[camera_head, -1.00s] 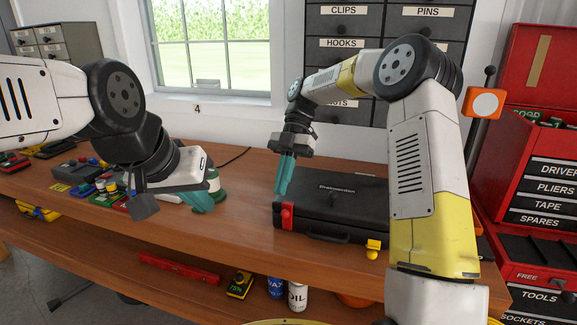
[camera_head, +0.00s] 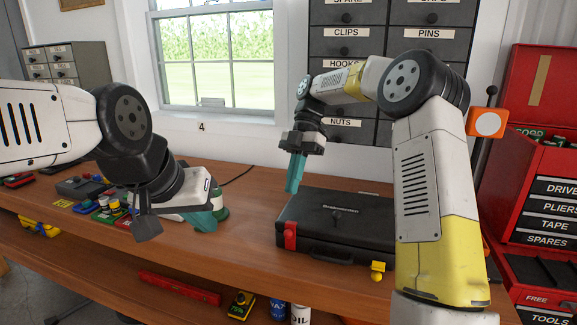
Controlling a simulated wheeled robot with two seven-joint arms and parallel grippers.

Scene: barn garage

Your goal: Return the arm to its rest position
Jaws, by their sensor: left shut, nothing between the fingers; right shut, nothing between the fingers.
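My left gripper (camera_head: 202,220) has teal fingers and is shut and empty. It hangs over the workbench (camera_head: 246,232), in front of a green and white round object (camera_head: 219,199) that it partly hides. My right arm reaches up and forward from the lower right. My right gripper (camera_head: 294,176), also with teal fingers, points down and is shut with nothing in it. It appears above the back left part of a closed black case (camera_head: 340,212). I cannot tell the exact gap between the fingertips and the case.
Several small coloured items (camera_head: 104,210) lie on the bench at left. A red tool chest (camera_head: 545,190) stands at right, a labelled drawer cabinet (camera_head: 345,45) at the back. A red level (camera_head: 180,288) and cans (camera_head: 299,314) are on the lower shelf. Bare bench lies left of the case.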

